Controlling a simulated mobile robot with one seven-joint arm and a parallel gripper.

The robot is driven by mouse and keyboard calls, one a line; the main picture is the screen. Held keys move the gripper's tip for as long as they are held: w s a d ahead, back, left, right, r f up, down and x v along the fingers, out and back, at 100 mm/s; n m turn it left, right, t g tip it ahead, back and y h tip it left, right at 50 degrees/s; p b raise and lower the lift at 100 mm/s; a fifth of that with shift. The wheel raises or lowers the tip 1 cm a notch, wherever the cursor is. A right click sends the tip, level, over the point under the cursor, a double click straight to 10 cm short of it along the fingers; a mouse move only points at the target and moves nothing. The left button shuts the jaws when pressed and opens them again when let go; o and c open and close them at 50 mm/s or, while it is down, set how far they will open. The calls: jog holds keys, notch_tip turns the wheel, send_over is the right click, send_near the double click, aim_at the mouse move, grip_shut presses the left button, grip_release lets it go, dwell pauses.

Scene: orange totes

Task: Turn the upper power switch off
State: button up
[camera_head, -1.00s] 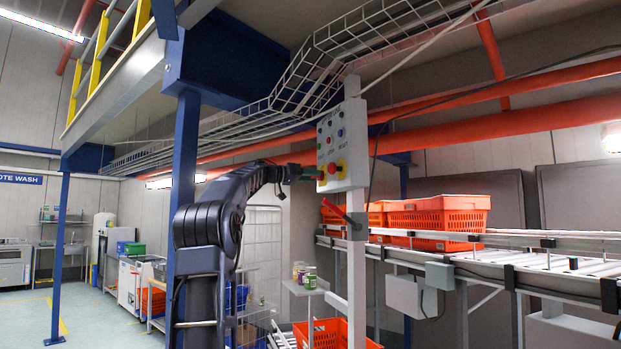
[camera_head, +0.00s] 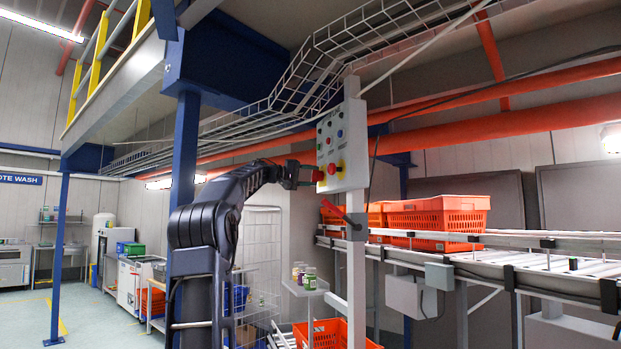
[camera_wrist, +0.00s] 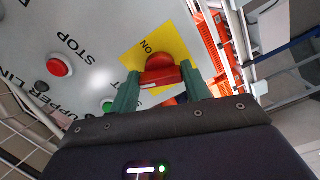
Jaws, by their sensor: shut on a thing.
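The power switch is a red knob (camera_wrist: 162,72) on a yellow plate marked "ON" in the wrist view. My gripper (camera_wrist: 161,80) has its two green fingers on either side of the knob and is shut on it. In the head view, the grey control panel (camera_head: 354,152) stands on a white post, and my gripper (camera_head: 306,175) reaches it from the left at the lower part of its face. A red knob on yellow (camera_head: 333,169) shows there. The fingers partly hide the plate, and the switch's exact setting is hard to read.
A red button (camera_wrist: 60,67) marked "STOP" and a green button (camera_wrist: 107,106) sit near the knob. A wire cable tray (camera_head: 335,50) runs above the panel. Orange totes (camera_head: 440,216) stand on the conveyor to the right. A red lever (camera_head: 345,216) sticks out below the panel.

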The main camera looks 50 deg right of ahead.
jog(key=n, duration=0.4)
jog(key=shift+r, duration=0.1)
dwell(0.5)
jog(key=o, duration=1)
jog(key=v, duration=1)
jog(key=shift+w+a, duration=0.2)
jog(key=shift+a, duration=0.1)
